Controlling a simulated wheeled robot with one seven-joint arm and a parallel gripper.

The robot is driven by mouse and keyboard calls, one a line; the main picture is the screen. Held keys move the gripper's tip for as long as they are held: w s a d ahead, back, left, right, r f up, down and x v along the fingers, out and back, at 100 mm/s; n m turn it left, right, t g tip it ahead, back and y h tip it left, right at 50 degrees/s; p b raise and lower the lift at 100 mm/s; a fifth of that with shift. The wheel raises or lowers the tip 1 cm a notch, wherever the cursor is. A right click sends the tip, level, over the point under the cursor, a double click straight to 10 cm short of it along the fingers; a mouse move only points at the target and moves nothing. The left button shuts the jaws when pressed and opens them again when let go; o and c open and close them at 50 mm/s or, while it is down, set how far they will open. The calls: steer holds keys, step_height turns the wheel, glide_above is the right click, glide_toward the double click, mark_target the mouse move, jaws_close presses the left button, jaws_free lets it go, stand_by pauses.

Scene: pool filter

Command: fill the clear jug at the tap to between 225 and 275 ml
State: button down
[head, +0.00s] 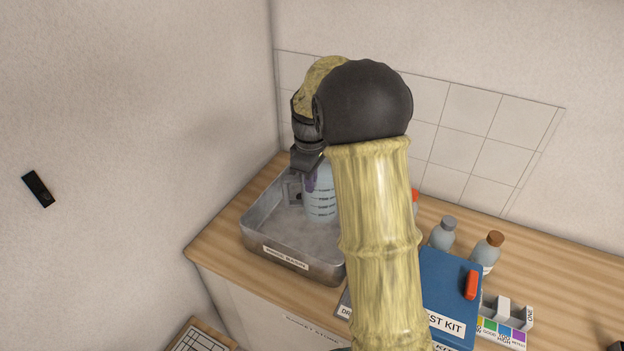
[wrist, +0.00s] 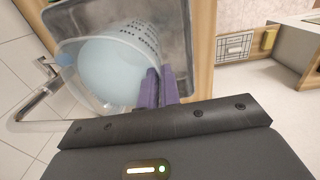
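The clear jug (head: 318,203), with dark scale marks, is in the metal sink basin (head: 262,228), partly hidden by my arm. In the wrist view I look down into the jug (wrist: 135,40); pale blue liquid shows inside. The marks are too small to read, so I cannot tell the volume. My gripper (wrist: 160,88) has its purple fingers close together at the jug's near side, apparently closed on its handle or wall. The metal tap (wrist: 38,100) is at the left of the wrist view, beside the jug's rim; my arm hides it in the head view.
A tiled wall (head: 465,115) stands behind, and a plain wall closes the left side.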

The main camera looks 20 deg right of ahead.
steer(key=shift+s+a+r, duration=0.1)
steer(key=shift+s+a, duration=0.3)
steer(key=shift+a, duration=0.05)
steer(key=shift+s+a, duration=0.25)
steer(key=shift+s+a+b, duration=0.2)
steer(key=shift+s+b, duration=0.05)
steer(key=shift+b, duration=0.05)
steer(key=shift+s+a, duration=0.2)
steer(key=shift+a, duration=0.05)
steer(key=shift+s+a, duration=0.45)
stand_by(0.3)
steer(key=shift+f+b, duration=1.1)
steer(key=shift+f, duration=0.3)
